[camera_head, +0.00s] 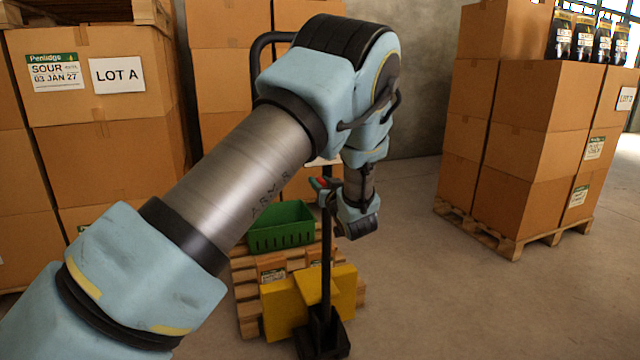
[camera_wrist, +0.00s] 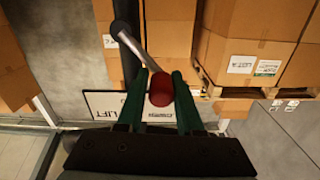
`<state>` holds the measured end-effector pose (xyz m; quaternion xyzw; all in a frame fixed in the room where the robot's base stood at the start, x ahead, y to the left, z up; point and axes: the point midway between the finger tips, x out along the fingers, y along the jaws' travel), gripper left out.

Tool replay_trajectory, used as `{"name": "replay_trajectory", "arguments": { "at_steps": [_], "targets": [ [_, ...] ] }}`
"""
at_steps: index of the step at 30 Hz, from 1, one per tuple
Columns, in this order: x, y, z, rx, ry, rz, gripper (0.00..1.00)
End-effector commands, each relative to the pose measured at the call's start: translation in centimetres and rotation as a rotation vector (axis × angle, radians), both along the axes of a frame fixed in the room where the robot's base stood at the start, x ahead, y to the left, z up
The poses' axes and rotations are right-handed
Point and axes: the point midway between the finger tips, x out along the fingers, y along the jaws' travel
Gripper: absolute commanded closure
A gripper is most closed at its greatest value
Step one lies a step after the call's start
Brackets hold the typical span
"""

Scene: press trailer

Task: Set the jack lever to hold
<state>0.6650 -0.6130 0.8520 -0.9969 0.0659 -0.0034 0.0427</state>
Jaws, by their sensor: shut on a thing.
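The jack lever is a bright metal rod (camera_wrist: 138,50) with a red knob (camera_wrist: 161,90) on its end. In the wrist view it slants from the dark upright post at upper left down to the knob. My gripper (camera_wrist: 160,77) has green fingers on both sides of the red knob and is shut on it. In the head view my gripper (camera_head: 323,183) is small beside the jack's black post (camera_head: 327,265), below my arm, which hides much of the jack's handle. A white sign (camera_wrist: 105,104) reading LIFT shows behind the fingers; other lettering is partly hidden.
The jack's yellow body (camera_head: 285,310) stands by a wooden pallet (camera_head: 245,290) holding a green crate (camera_head: 282,222). Tall carton stacks stand left (camera_head: 100,90) and right (camera_head: 530,150), the right one on a pallet (camera_head: 520,238). Floor at the lower right is clear.

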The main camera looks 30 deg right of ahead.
Motion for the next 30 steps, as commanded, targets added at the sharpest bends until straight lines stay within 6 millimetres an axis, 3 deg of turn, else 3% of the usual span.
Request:
{"name": "replay_trajectory", "arguments": {
  "at_steps": [30],
  "targets": [
    [0.17, 0.33, -0.14, 0.047, 0.0, 0.011, 1.0]
  ]
}}
